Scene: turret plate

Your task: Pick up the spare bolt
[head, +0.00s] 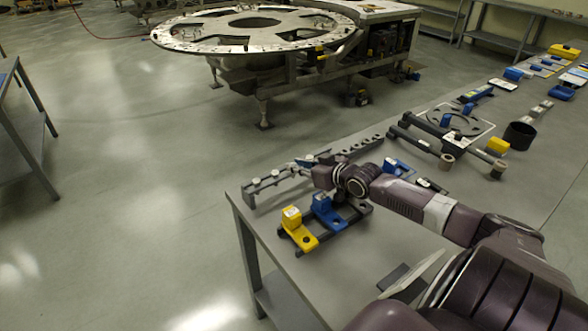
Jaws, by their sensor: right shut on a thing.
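A dark grey bolt rack (262,192) lies near the table's left edge in the head view, with several light-headed bolts (275,174) standing in a row along it. My right gripper (303,163) reaches over the right part of this row, its fingers pointing left. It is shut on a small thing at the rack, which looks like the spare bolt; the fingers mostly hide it. I cannot tell whether that bolt is still seated or lifted. My left gripper is not in view.
Yellow (300,232) and blue (327,212) blocks sit on a dark holder just in front of my right gripper. A dark bar with holes (362,145) lies behind it. Tools and a black cup (519,135) crowd the table rightward. The turret plate (255,30) stands beyond the floor.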

